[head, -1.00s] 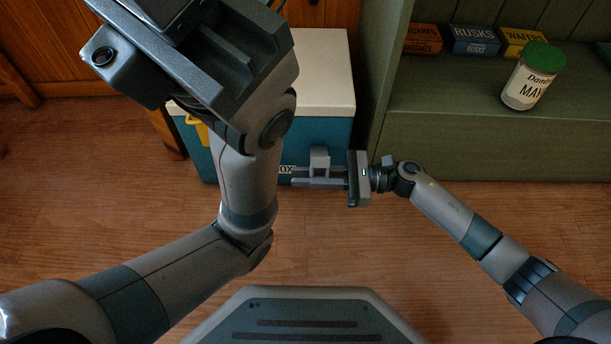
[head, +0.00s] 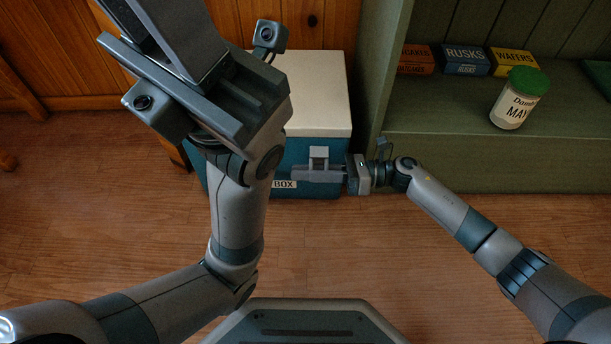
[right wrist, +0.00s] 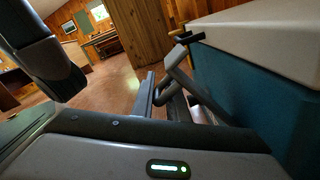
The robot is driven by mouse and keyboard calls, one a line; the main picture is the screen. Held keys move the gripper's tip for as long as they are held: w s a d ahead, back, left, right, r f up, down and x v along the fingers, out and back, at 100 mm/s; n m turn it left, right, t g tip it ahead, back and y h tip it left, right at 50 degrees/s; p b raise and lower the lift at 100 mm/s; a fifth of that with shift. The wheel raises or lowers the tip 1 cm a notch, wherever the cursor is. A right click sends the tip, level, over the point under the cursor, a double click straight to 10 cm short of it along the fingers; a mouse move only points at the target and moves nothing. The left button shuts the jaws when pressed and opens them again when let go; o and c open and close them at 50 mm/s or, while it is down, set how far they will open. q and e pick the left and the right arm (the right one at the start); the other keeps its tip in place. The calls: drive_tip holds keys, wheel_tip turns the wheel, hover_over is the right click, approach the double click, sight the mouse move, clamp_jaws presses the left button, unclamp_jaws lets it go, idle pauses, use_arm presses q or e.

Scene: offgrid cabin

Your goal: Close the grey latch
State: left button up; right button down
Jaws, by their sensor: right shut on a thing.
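The grey latch (head: 319,153) is on the front of a teal box (head: 297,153) with a white lid (head: 318,95), just below the lid's edge. My right gripper (head: 305,174) reaches in from the right and is shut on the latch. In the right wrist view the latch (right wrist: 178,77) rises as a tilted grey bar from between the fingers (right wrist: 165,98), beside the box front (right wrist: 245,88). My left gripper (head: 175,50) is raised at the upper left, large and close to the camera. It hides the left part of the box, and its opening is unclear.
A green shelf (head: 450,150) stands close to the right of the box. It holds a jar with a green lid (head: 518,100) and small cartons, one of them the blue rusks carton (head: 465,60). The wooden floor (head: 330,245) in front is clear.

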drive_tip(key=shift+w+a+r, duration=0.1)
drive_tip(key=shift+w+r, duration=0.2)
drive_tip(key=shift+r, duration=0.6)
drive_tip(key=c, duration=2.1)
unclamp_jaws()
drive_tip(key=shift+o, duration=1)
drive_tip(key=shift+r, duration=0.15)
drive_tip(key=shift+f, duration=0.35)
